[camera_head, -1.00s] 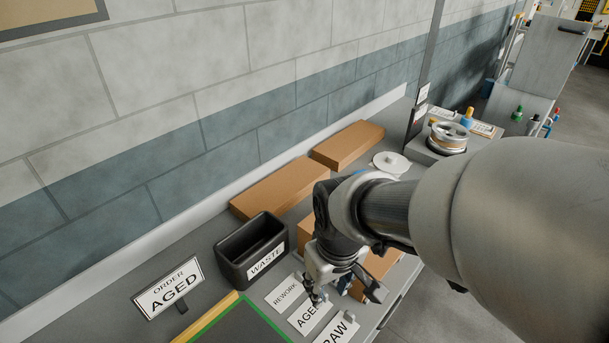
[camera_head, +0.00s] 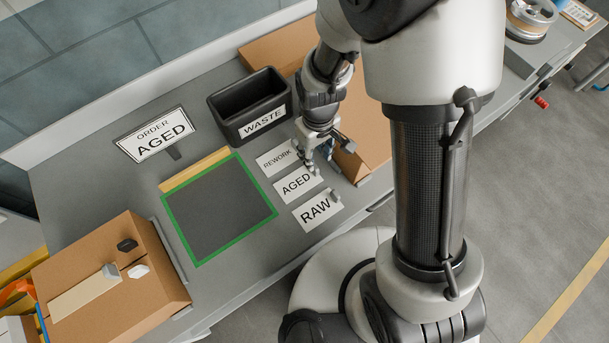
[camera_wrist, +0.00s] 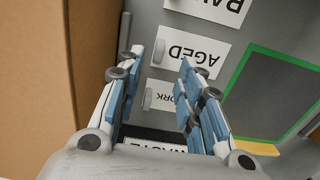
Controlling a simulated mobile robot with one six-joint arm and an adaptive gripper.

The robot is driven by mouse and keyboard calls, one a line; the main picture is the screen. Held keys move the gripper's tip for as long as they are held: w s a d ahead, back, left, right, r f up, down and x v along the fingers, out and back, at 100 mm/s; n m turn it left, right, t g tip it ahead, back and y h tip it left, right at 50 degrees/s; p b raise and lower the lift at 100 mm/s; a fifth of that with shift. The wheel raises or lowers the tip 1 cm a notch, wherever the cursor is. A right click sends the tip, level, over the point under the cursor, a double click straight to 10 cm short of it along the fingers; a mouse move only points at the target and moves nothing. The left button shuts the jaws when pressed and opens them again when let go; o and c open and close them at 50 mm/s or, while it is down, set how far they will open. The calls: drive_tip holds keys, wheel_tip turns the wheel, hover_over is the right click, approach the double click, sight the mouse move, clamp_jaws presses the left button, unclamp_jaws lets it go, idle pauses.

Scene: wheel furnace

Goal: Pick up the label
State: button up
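Three white label cards lie in a row on the grey workbench: REWORK (camera_head: 277,158), AGED (camera_head: 296,184) and RAW (camera_head: 317,210). The order sign (camera_head: 156,134) reads AGED. My gripper (camera_head: 327,156) is just over the REWORK and AGED cards in the head view and partly covers them. In the wrist view my gripper (camera_wrist: 161,58) is open, with nothing held. The AGED card (camera_wrist: 192,48) shows between and beyond the fingers, its small grey tab (camera_wrist: 158,51) between the fingertips. The REWORK card (camera_wrist: 165,96) lies lower between the fingers. Whether a finger touches any card is unclear.
The black WASTE bin (camera_head: 249,105) stands behind the cards. A green-edged dark mat (camera_head: 218,209) lies left of them, with a cardboard box (camera_head: 110,281) farther left. A tall cardboard box (camera_wrist: 50,80) stands close to my gripper's left in the wrist view.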

sight(298, 180)
wheel_tip(298, 180, down, 8)
drive_tip(key=b, duration=0.3)
drive_tip(key=shift+w+f, duration=0.15)
drive_tip(key=shift+c, duration=0.5)
clamp_jaws()
drive_tip(key=shift+r, duration=0.2)
